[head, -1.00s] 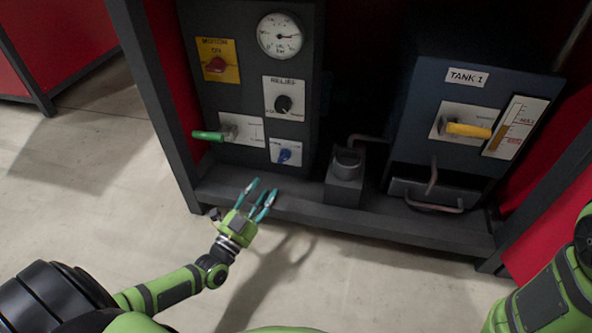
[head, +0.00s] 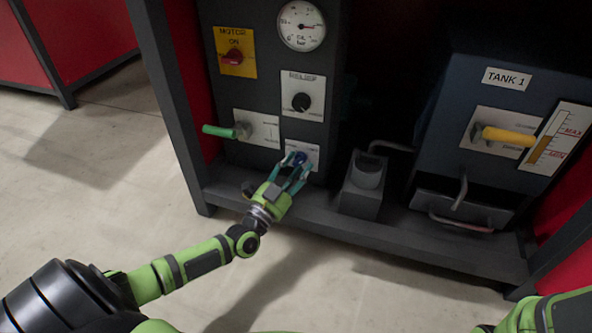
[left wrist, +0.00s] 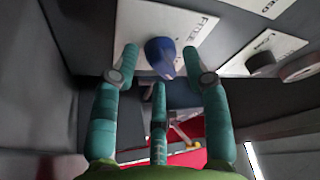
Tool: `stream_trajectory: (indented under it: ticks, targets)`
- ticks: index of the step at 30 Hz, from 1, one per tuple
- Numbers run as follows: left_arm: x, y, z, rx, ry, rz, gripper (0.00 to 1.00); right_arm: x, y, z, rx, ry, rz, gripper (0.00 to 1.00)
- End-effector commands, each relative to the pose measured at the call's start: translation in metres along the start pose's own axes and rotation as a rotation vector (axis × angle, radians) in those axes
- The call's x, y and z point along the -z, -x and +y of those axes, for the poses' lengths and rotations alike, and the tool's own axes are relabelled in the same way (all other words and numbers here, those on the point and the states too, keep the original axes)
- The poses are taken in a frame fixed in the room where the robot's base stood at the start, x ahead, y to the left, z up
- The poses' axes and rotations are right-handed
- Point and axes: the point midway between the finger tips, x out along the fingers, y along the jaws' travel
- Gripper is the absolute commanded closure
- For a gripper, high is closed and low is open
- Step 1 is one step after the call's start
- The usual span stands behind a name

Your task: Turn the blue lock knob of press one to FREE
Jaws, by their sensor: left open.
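The blue lock knob (head: 300,158) sits on a small white plate low on the dark panel, partly hidden by my left gripper's fingers. My left gripper (head: 294,168) is open, with its teal fingers in front of the knob. In the left wrist view, the blue knob (left wrist: 163,56) lies between the tips of the two outer fingers, with the third finger below it. I see a gap on each side, and the gripper (left wrist: 160,60) is not closed on it. My right gripper is out of view.
Above the knob are a black relief knob (head: 301,102), a green lever (head: 219,131), a red motor switch (head: 233,57) and a gauge (head: 302,25). To the right stand a dark block (head: 362,185) and the Tank 1 unit with a yellow handle (head: 508,136). A frame ledge (head: 420,245) runs below.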

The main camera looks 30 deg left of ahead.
Motion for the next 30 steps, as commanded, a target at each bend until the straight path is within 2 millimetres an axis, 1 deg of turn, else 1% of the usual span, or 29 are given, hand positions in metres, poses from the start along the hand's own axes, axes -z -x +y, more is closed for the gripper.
stream_trajectory:
  ticks: [1, 2, 3, 5, 6, 8, 11, 15, 21, 26, 27, 28, 30]
  targets:
    - [0.0, 0.0, 0.0, 0.0, 0.0, 0.0, 0.54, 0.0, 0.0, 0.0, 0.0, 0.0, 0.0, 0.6]
    - [0.0, 0.0, 0.0, 0.0, 0.0, 0.0, 0.58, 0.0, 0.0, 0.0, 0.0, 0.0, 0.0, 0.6]
    - [0.0, 0.0, 0.0, 0.0, 0.0, 0.0, 0.74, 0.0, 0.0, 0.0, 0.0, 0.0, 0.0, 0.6]
    - [0.0, 0.0, 0.0, -0.001, 0.0, 0.0, 0.98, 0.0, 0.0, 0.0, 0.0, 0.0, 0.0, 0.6]
    - [0.0, 0.0, 0.0, -0.001, 0.0, 0.0, 1.0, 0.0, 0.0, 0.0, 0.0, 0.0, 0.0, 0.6]
    - [0.0, 0.0, 0.0, -0.001, 0.0, 0.0, 1.0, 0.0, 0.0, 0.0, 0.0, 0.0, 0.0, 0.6]
    - [0.0, 0.0, 0.0, 0.002, 0.008, -0.001, 1.0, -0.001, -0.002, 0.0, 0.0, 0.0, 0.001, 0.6]
    - [0.002, 0.0, 0.0, 0.03, 0.076, -0.003, 1.0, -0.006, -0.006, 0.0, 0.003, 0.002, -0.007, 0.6]
    - [0.001, 0.0, 0.002, 0.044, 0.118, -0.001, 1.0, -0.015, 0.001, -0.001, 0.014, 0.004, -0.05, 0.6]
    - [0.001, 0.0, 0.003, 0.042, 0.117, 0.0, 1.0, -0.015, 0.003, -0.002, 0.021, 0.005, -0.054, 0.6]
    - [0.001, 0.0, 0.003, 0.042, 0.117, 0.0, 0.59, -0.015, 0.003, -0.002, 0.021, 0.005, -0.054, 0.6]
    - [0.001, 0.0, 0.003, 0.042, 0.117, 0.0, 0.54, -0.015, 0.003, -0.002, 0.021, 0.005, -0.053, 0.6]
    - [0.001, 0.001, 0.003, 0.042, 0.117, 0.0, 0.54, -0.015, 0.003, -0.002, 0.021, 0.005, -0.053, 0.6]
